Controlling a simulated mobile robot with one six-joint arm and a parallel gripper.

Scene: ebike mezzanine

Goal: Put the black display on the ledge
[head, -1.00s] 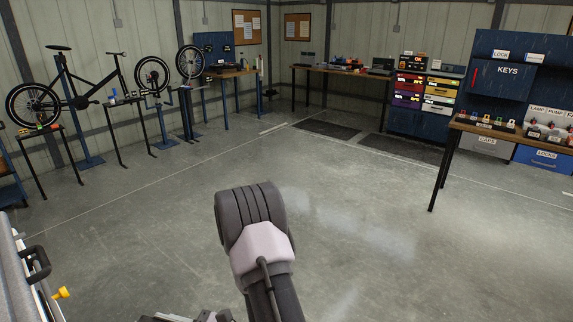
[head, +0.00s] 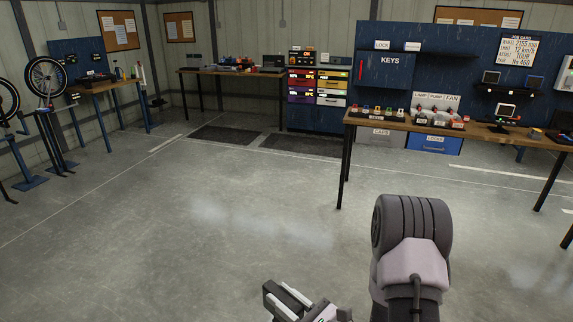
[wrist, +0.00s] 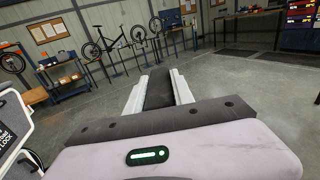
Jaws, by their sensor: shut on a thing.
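My gripper (wrist: 158,82) shows in the wrist view with its two pale fingers on either side of a dark block, which I take to be the black display (wrist: 158,92). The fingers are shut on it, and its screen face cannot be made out. In the head view my gripper (head: 288,299) is at the bottom edge, partly cut off, held over open floor. On the blue wall panel at the right, a dark shelf (head: 508,91) carries small displays. Another narrow dark shelf (head: 432,52) is above the KEYS cabinet. I cannot tell which is the ledge.
A wooden workbench (head: 390,125) with several small items stands in front of the blue panel at right. Other benches (head: 222,71) line the back wall. A bike wheel (head: 46,77) on a stand is at left. The concrete floor between is clear.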

